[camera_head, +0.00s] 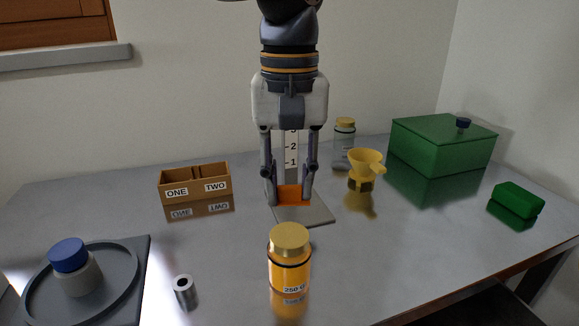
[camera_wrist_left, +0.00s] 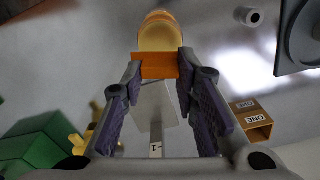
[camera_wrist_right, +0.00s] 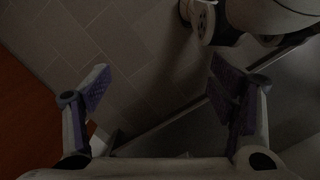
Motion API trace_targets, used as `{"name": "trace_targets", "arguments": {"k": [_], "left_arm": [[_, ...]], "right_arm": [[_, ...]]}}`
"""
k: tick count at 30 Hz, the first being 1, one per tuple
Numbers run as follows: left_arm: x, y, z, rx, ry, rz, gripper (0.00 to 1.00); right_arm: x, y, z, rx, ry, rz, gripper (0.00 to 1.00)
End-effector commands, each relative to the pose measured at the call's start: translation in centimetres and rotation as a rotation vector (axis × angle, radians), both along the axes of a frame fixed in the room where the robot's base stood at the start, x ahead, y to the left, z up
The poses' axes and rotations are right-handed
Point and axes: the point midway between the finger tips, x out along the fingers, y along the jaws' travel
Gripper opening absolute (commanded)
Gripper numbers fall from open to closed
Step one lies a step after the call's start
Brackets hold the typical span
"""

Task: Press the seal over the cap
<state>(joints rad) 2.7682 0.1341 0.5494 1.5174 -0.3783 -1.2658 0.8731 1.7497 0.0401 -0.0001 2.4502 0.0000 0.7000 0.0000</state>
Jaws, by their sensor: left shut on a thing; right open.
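My left gripper (camera_head: 290,190) is shut on an orange flat piece, likely the seal (camera_head: 292,195). It holds the piece just above or in front of the grey base plate of a numbered upright scale; I cannot tell if they touch. In the left wrist view the orange seal (camera_wrist_left: 160,66) sits between the fingertips, with the gold cap (camera_wrist_left: 159,38) beyond it. An amber jar (camera_head: 289,273) marked 250 with a gold cap (camera_head: 290,238) stands upright at the front, apart from the gripper. My right gripper (camera_wrist_right: 160,95) is open and empty, above floor tiles.
A two-part box (camera_head: 195,187) labelled ONE and TWO stands left. A blue-lidded jar (camera_head: 77,274) is on a round tray (camera_head: 128,290). A metal cylinder (camera_head: 185,291), yellow funnel (camera_head: 366,162), clear jar (camera_head: 343,150), green box (camera_head: 440,150) and small green block (camera_head: 516,201) stand around.

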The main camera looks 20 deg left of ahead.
Motion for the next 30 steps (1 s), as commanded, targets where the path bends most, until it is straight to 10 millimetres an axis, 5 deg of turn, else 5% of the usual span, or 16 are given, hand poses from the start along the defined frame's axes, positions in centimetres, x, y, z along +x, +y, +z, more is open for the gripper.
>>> {"name": "trace_targets", "arguments": {"k": [13,26,30], "left_arm": [[-0.1,0.0,-5.1,0.001,0.003,0.001,0.09],[0.0,0.0,-5.7,0.0,0.001,-0.005,0.09],[0.0,-0.1,-5.7,-0.002,0.0,-0.243,0.09]], "right_arm": [[0.0,0.0,0.0,0.0,0.0,0.0,0.78],[0.0,0.0,0.0,0.0,-0.001,0.0,0.78],[0.0,0.0,0.0,0.0,-0.001,0.0,0.78]]}}
